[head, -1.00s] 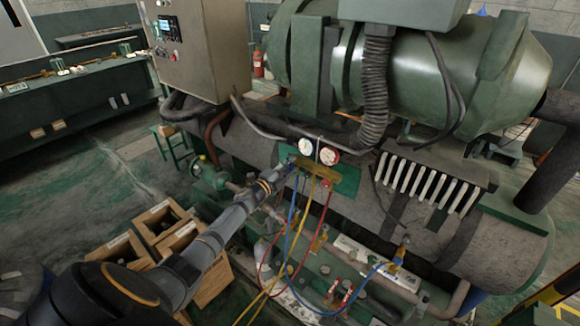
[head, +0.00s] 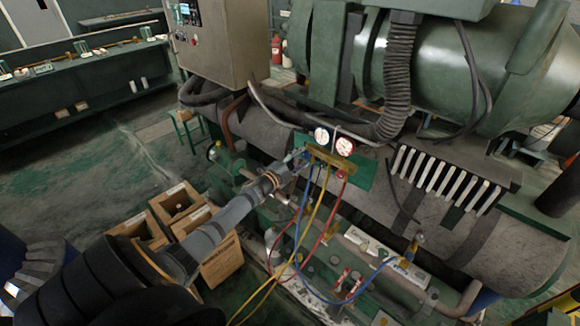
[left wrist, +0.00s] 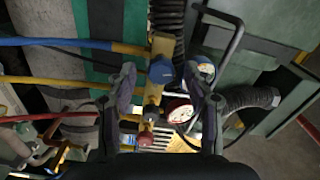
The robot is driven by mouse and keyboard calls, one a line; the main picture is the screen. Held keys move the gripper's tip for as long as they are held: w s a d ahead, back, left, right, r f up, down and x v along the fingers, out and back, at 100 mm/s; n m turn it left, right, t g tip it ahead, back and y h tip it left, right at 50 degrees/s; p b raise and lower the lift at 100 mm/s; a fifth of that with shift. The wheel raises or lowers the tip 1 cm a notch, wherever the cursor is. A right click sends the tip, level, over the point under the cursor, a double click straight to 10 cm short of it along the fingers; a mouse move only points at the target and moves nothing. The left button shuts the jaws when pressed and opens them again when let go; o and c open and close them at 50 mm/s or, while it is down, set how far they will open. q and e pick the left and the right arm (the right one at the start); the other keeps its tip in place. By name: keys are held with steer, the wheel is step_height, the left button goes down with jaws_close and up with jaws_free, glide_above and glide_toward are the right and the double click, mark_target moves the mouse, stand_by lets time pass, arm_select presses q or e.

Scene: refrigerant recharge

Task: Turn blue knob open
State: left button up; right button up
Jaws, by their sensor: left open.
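The blue knob (left wrist: 161,71) is on the brass manifold (left wrist: 158,50) in the left wrist view. The manifold shows in the head view (head: 333,159) below two round gauges, where my gripper makes the blue knob hard to pick out. My left gripper (head: 297,157) is at the left end of the manifold. In the left wrist view its two fingers (left wrist: 160,79) are open, one on each side of the blue knob. I cannot tell whether they touch it. A red knob (left wrist: 147,138) sits farther along the manifold. My right gripper is not in view.
Blue, yellow and red hoses (head: 315,212) hang from the manifold. A blue-faced gauge (left wrist: 202,70) and a red gauge (left wrist: 180,112) are close to my fingers. Pipes and a large green compressor (head: 440,65) surround the spot. Wooden crates (head: 212,262) stand on the floor below my arm.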

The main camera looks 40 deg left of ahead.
arm_select(q)
steer(key=s, duration=0.9)
steer(key=shift+a, duration=0.4)
steer(key=s+f+n+g+y+b, duration=0.1)
steer(key=s+f+n+g, duration=0.3)
steer(key=f, duration=0.7)
steer(key=s+a+f+n+g+y, duration=0.1)
steer(key=s+f+n, duration=0.1)
steer(key=s+f, duration=0.7)
steer(key=s+f+n+g+y+b, duration=0.1)
steer(key=s+f+n+g+y, duration=0.2)
steer(key=f, duration=1)
steer(key=s+d+f+n+g+h, duration=0.1)
steer(key=s+d+f, duration=0.4)
steer(key=s, duration=0.5)
steer(key=s+d+f+n+g+h, duration=0.1)
steer(key=s+d+f+n+g, duration=0.2)
steer(key=s, duration=0.7)
steer(key=s+d+f+n+g+h, duration=0.1)
steer(key=s+d+f+n+g, duration=0.2)
steer(key=s+d+f, duration=0.5)
step_height(320, 180, down, 3)
steer(key=shift+s+d+f+g+b, duration=0.15)
steer(key=shift+s+g+b, duration=0.3)
steer(key=shift+s+g, duration=0.6)
